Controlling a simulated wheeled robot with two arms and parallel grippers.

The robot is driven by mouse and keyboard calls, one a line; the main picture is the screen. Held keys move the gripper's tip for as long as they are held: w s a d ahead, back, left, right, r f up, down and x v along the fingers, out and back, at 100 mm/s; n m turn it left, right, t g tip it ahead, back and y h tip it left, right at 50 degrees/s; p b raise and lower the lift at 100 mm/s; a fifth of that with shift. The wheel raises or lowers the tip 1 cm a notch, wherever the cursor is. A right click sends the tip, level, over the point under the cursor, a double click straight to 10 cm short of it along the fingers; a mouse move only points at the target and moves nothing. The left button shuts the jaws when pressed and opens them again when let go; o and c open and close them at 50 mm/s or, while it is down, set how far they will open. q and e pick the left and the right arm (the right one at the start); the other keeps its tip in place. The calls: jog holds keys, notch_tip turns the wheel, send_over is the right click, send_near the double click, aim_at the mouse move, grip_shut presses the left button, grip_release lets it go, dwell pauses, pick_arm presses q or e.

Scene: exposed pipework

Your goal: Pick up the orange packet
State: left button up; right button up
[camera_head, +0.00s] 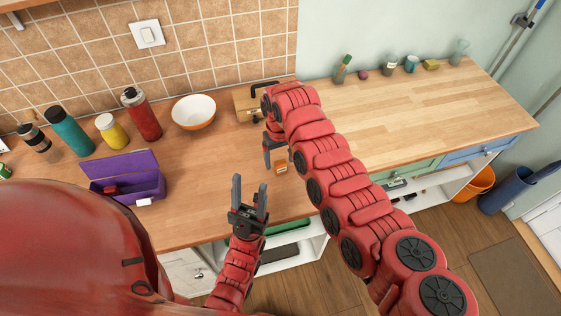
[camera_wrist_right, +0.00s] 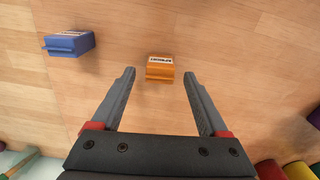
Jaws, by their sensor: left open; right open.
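A small orange packet (camera_head: 281,167) with a white label lies on the wooden worktop in the head view. In the right wrist view the orange packet (camera_wrist_right: 159,70) shows ahead, between the fingertips in the picture. My right gripper (camera_head: 277,156) is open above the worktop, just beside the packet in the head view and partly hidden by its own arm. Its two spread fingers also show in the right wrist view, with nothing held. My left gripper (camera_head: 250,188) is open and empty, fingers pointing up, near the worktop's front edge.
A blue packet (camera_wrist_right: 69,43) lies left of the orange one in the wrist view. A purple box (camera_head: 130,182), several bottles and a white-orange bowl (camera_head: 193,112) stand to the left. A wooden box (camera_head: 245,103) stands behind. The right worktop (camera_head: 430,105) is mostly clear.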

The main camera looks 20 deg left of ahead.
jog(key=shift+d+f, duration=0.1)
jog(key=shift+f, duration=0.35)
jog(key=shift+w+f, duration=0.1)
jog(key=shift+f, duration=0.25)
grip_shut()
